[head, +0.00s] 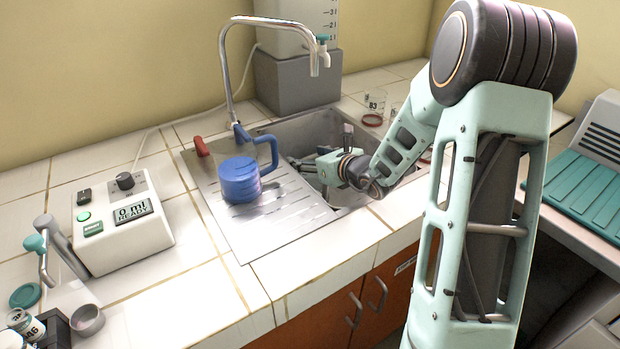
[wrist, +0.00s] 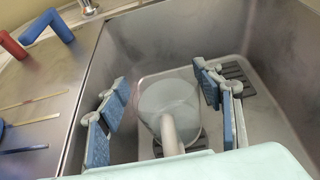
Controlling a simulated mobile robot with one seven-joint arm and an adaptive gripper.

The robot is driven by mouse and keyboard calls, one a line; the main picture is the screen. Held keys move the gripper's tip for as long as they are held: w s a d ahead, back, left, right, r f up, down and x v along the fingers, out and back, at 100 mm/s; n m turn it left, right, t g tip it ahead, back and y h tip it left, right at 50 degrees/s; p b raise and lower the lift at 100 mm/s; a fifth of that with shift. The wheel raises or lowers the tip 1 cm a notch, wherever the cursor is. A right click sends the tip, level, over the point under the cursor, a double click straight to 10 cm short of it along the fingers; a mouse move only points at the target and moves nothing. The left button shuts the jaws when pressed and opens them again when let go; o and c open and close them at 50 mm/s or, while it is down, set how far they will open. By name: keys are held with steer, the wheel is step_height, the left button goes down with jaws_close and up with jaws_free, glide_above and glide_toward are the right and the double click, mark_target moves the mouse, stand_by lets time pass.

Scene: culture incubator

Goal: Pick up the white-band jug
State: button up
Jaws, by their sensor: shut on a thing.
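In the wrist view, a pale, translucent jug (wrist: 168,97) is in the sink, seen from above with its handle towards me. The two blue-padded fingers of my gripper (wrist: 162,100) stand on either side of it, shut on it. No white band shows from this angle, so I cannot tell its band colour. In the head view, my gripper (head: 322,168) reaches down into the sink and the jug is mostly hidden behind the arm and sink edge.
The sink (head: 315,128) has steep walls. A blue jug (head: 240,181) stands on the drainboard (head: 262,222) to the left, and a curved tap (head: 226,75) rises behind. A dosing device (head: 125,222) is further left.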

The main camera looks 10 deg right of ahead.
steer(key=c, duration=0.5)
steer(key=shift+r, duration=0.1)
steer(key=shift+c, duration=0.8)
steer(key=shift+r, duration=0.1)
